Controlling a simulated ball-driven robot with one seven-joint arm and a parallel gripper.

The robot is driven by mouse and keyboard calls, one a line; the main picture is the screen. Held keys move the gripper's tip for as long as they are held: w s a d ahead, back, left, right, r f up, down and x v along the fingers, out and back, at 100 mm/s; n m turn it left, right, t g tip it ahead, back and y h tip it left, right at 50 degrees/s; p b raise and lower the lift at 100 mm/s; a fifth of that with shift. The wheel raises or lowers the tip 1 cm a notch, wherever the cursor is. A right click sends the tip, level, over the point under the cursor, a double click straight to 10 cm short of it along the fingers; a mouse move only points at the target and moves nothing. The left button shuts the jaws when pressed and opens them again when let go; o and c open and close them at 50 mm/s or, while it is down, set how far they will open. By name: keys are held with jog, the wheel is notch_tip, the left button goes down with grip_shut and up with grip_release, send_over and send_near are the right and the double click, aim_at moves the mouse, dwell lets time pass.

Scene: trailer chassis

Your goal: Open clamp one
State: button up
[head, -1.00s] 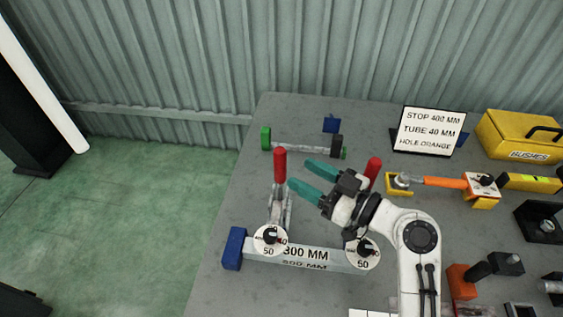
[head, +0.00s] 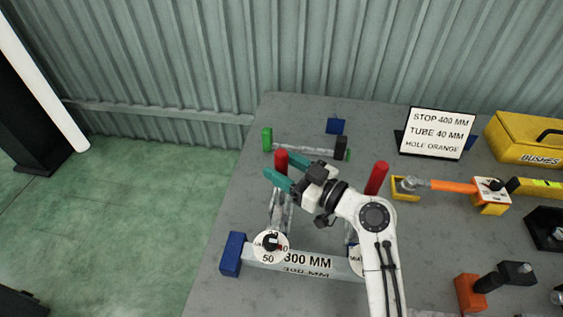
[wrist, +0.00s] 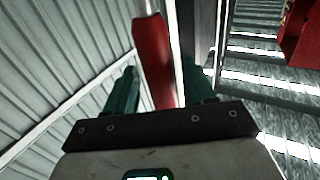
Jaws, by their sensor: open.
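Two toggle clamps stand by the grey 300 MM tube. The left clamp's upright red handle (head: 281,161) is at my gripper (head: 280,165), whose teal fingers are open. In the wrist view that red handle (wrist: 152,60) shows between the two fingers (wrist: 160,85); I cannot tell whether either touches it. The right clamp's red handle (head: 377,178) stands upright to the right of my wrist. No mark I can read tells which is clamp one. My arm hides part of the right clamp.
The tube (head: 305,262) has a blue end block (head: 232,254) at its left and a round dial (head: 270,246). Behind lies a green-ended bar (head: 300,147). A sign (head: 436,133), a yellow bushes box (head: 527,141) and an orange-handled tool (head: 455,186) are on the right.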

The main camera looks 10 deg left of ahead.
jog(key=shift+w+a, duration=0.15)
jog(key=shift+a, duration=0.15)
grip_shut()
dwell(0.4)
